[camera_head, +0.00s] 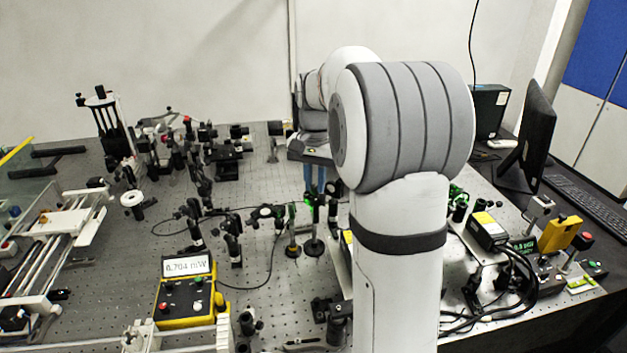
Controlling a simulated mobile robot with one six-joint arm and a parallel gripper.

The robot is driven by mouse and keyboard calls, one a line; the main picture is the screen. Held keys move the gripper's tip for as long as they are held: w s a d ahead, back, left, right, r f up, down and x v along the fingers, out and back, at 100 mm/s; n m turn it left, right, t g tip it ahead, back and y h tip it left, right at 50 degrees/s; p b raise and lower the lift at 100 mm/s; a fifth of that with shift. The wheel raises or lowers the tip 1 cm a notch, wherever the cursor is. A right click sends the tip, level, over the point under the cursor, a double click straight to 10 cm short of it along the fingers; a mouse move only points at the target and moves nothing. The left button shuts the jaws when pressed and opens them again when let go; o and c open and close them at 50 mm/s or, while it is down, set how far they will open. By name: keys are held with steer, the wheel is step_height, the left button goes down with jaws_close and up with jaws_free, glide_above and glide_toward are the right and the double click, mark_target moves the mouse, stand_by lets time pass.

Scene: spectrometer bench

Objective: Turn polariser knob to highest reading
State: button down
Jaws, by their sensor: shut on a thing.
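My gripper (315,193) reaches down over the middle of the optical bench, with its two blue fingers close together. The fingertips are at the top of a post-mounted optic, the polariser (314,215), and are shut on its knob. The knob itself is mostly hidden between the fingers and too small to make out. Some green light shows beside the fingertips. The yellow power meter (187,292) stands at the front left, and its display (187,265) appears to read 0.704 mW.
Several post-mounted optics stand close to the left of my gripper, including one (233,240) with a black cable. My own arm hides part of the bench to the right. A yellow-topped box (487,229), a monitor (528,140) and a keyboard (585,202) are at the right.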

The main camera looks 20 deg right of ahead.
steer(key=shift+m, duration=0.4)
steer(key=m, duration=0.3)
steer(key=shift+d+p, duration=0.1)
steer(key=shift+p, duration=0.25)
steer(key=m, duration=0.3)
steer(key=shift+m, duration=0.3)
steer(key=m+p, duration=0.1)
steer(key=m, duration=0.5)
steer(key=shift+m, duration=0.3)
steer(key=c, duration=1.3)
jaws_free()
steer(key=shift+c, duration=0.2)
